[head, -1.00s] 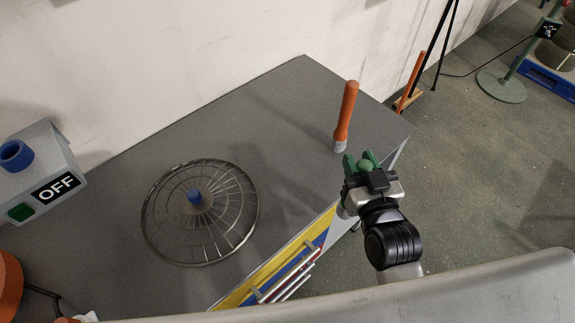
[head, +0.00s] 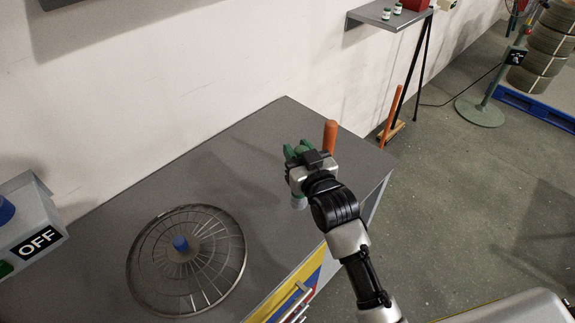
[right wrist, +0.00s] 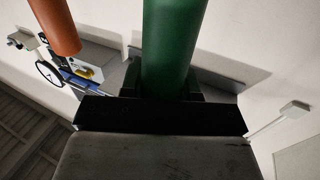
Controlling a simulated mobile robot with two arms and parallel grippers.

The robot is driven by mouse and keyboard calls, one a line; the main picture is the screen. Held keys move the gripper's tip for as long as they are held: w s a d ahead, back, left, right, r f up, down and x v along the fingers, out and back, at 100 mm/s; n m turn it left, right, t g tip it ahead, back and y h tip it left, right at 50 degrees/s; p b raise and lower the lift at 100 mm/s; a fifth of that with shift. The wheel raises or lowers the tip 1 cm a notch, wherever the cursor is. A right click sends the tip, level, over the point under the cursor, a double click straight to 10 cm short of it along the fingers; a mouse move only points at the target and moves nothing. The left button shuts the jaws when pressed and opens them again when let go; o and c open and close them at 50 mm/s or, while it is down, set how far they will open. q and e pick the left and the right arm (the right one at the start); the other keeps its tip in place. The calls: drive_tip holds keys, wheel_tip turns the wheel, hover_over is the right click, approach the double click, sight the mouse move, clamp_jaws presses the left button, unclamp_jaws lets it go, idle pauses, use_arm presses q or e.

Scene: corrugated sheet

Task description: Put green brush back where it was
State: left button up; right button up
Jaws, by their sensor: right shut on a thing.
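The green brush (head: 299,149) is in my right gripper (head: 303,160), which is shut on it above the far right part of the grey table (head: 250,150). Its greyish lower end (head: 298,203) shows below the gripper; I cannot tell whether it touches the table. In the right wrist view its green handle (right wrist: 172,45) rises from between the jaws. An orange brush (head: 330,138) stands just right of and behind the gripper, its lower part hidden by it. It also shows at upper left in the right wrist view (right wrist: 55,25). My left gripper is out of view.
A round wire disc (head: 215,275) with a blue hub lies on the table. A box marked OFF (head: 38,240) is at the left. The wall (head: 150,80) runs behind the table. The tabletop between disc and gripper is clear.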

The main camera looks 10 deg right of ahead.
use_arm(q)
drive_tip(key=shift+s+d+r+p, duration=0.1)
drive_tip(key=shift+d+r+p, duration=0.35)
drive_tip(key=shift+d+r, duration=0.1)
use_arm(e)
drive_tip(key=f, duration=0.1)
drive_tip(key=a+f, duration=0.1)
drive_tip(key=f, duration=0.1)
drive_tip(key=w+a+f, duration=0.1)
drive_tip(key=f, duration=0.1)
drive_tip(key=shift+f, duration=0.25)
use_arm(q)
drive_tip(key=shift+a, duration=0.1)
use_arm(e)
drive_tip(key=shift+f, duration=0.15)
drive_tip(key=o, duration=0.9)
